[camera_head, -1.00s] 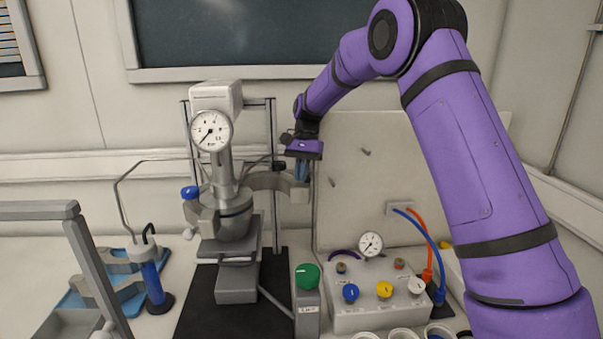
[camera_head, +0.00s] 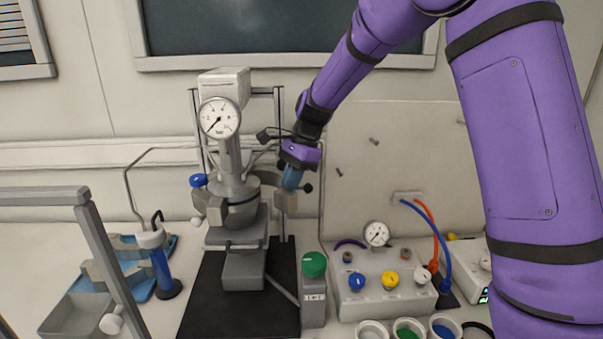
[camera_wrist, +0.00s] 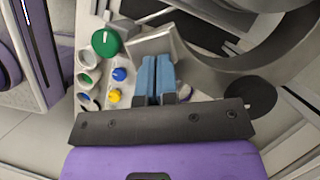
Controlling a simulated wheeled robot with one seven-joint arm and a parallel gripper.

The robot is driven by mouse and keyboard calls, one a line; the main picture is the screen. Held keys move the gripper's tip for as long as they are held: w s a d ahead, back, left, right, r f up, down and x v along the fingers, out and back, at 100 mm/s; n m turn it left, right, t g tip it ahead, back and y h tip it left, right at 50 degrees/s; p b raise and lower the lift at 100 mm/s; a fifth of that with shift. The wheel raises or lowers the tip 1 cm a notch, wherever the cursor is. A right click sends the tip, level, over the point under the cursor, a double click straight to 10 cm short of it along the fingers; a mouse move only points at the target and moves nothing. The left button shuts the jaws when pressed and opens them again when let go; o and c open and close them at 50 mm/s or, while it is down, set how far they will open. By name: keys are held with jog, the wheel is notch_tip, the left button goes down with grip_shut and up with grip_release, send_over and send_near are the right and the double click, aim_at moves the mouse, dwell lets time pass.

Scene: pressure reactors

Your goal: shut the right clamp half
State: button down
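The grey reactor vessel (camera_head: 240,215) stands under a head with a round dial. The right clamp half (camera_head: 268,179) is a grey curved band on the vessel's right, its block-like end (camera_head: 284,204) standing out toward the front right. The left clamp half (camera_head: 214,212) sits against the vessel's left side. My gripper (camera_head: 291,180) points down at the right half's end; its blue fingers are together. In the wrist view, the fingers (camera_wrist: 156,80) lie against or just at the metal end (camera_wrist: 148,43), beside the large curved band (camera_wrist: 215,75). I see nothing clearly between them.
A control box (camera_head: 383,290) with coloured knobs, a gauge and hoses stands at the right. A green-knobbed post (camera_head: 314,265) stands in front. A blue cylinder (camera_head: 161,268) and a tray (camera_head: 75,312) are at the left. Upright rods stand behind the reactor.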

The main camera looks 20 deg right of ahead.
aim_at(281, 193)
jog(key=s+a+m, duration=0.1)
jog(key=a+m, duration=0.1)
jog(key=a, duration=0.1)
jog(key=shift+s+t, duration=0.35)
jog(key=shift+t, duration=0.05)
jog(key=shift+s+a, duration=0.15)
jog(key=shift+a, duration=0.4)
jog(key=shift+s+a, duration=0.15)
jog(key=shift+a, duration=0.35)
